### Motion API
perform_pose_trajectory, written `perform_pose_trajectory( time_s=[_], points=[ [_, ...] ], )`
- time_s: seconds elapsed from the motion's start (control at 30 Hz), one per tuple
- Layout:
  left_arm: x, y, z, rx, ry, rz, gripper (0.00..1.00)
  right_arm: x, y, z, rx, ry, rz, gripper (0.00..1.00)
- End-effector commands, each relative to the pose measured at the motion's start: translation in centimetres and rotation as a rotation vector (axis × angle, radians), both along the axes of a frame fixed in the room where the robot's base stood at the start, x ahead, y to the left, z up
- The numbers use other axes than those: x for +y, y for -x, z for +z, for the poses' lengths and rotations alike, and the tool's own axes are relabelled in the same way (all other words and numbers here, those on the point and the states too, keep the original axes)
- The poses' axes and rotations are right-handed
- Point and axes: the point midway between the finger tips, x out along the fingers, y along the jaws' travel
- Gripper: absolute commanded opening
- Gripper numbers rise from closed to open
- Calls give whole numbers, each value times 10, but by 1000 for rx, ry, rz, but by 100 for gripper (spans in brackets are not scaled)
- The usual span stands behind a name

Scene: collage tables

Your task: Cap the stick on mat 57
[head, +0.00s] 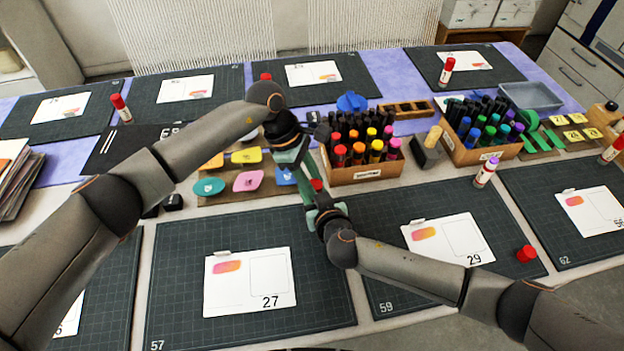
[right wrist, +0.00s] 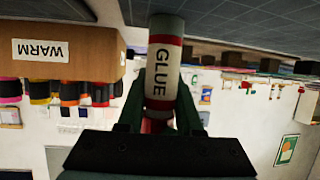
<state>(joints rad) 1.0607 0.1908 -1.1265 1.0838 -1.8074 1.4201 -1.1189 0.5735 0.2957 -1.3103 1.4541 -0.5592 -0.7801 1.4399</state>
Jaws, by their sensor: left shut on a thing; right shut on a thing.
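Mat 57 (head: 180,300) is the dark green mat at front centre, with a white card (head: 230,292) marked 27 on it. My right gripper (head: 320,205) is shut on a white glue stick (right wrist: 165,55) with a red band, upright above the mat's far right edge. In the right wrist view, which is upside down, the fingers clasp its sides. My left gripper (head: 308,178) comes down from above, shut on a red cap (head: 316,184) at the stick's upper end. The fingers hide the joint, so I cannot tell whether the cap is seated.
A marker box (head: 365,172) stands just behind the grippers, with a second box (head: 485,152) to its right. Mat 59 (head: 400,290) lies to the right, holding a loose red cap (head: 526,254) and an upright stick (head: 485,172). Much of mat 57 is bare.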

Motion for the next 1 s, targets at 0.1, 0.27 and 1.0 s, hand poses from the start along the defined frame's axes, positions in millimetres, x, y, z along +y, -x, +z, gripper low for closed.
perform_pose_trajectory(
  time_s=[0.1,0.27,1.0],
  points=[
    [1,2,-9,3,-7,0,0,1,1,0,-1,-1,3,0],
    [2,2,-15,4,-11,0,0,2,1,1,-2,-4,4,0],
    [3,2,-13,7,-44,-4,0,6,1,3,-4,-12,10,0]
  ],
)
